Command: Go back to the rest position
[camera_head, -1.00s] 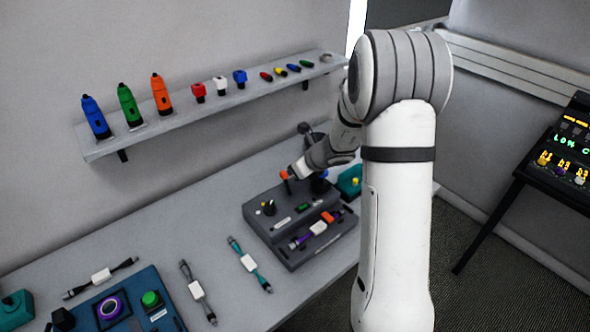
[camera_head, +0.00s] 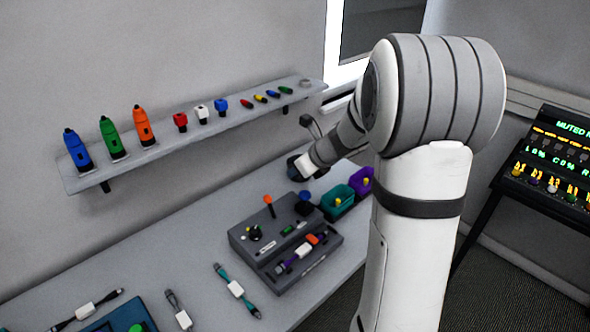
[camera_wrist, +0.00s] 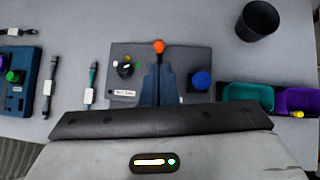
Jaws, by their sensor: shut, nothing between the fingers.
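My gripper (camera_wrist: 157,85) is shut with nothing between its fingers, seen from above in the wrist view. The grey console (camera_head: 240,238) sits on the bench below and nearer, apart from the gripper. Its orange-topped lever (camera_head: 268,200) stands upright and free. In the wrist view, the orange lever top (camera_wrist: 158,46) shows just beyond my fingertips, and a blue knob (camera_wrist: 201,80) is to their right.
Teal bin (camera_head: 338,203) and purple bin (camera_head: 362,180) stand right of the console. A black cup (camera_wrist: 257,21) is behind them. Cables (camera_head: 236,288) lie on the bench to the left. A wall shelf (camera_head: 150,152) holds tools. A lit panel (camera_head: 560,160) stands at right.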

